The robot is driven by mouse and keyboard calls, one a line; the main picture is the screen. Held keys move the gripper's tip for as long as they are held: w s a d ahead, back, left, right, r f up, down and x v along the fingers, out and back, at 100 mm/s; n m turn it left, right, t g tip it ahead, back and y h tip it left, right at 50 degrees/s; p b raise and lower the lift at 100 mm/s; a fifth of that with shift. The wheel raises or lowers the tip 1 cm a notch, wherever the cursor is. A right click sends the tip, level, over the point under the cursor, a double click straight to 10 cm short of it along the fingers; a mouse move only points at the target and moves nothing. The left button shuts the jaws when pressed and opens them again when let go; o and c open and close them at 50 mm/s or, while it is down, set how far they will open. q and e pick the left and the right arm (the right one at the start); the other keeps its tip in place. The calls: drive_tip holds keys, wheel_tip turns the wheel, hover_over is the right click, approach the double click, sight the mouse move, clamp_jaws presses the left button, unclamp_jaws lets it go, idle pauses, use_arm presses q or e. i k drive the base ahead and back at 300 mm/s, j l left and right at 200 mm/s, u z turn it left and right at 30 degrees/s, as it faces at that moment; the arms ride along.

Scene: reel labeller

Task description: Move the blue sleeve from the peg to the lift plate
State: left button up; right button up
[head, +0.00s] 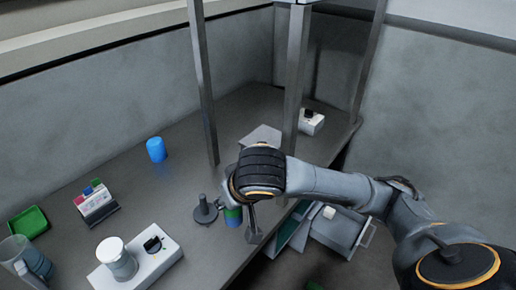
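A blue cylinder (156,150) stands upright on the bench towards the back. A dark peg (203,208) on a round base stands bare near the front edge. Just right of it is a green cylinder (233,217) with a blue part at its top, mostly hidden by my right gripper. My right gripper (243,218) points down over this stack. One finger shows on its right side; whether the fingers touch it is hidden. A grey flat plate (261,136) lies between the frame posts and may be the lift plate. My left gripper is not in view.
Metal posts (203,85) rise from the bench behind my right gripper. A white control box (137,264) with a knob, a green tray (27,223) and a clear container (27,260) stand at the left. An open drawer (340,230) sits below the bench edge.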

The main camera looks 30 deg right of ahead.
sight(277, 139)
drive_tip(key=k+l+u, duration=0.25)
drive_tip(key=k+l, duration=0.5)
drive_tip(key=i+l+u, duration=0.1)
drive_tip(key=l, duration=0.45)
drive_tip(key=i+l+u, duration=0.1)
drive_tip(key=l, duration=0.4)
drive_tip(key=i+l+u, duration=0.1)
drive_tip(key=l, duration=0.45)
drive_tip(key=i+l, duration=0.15)
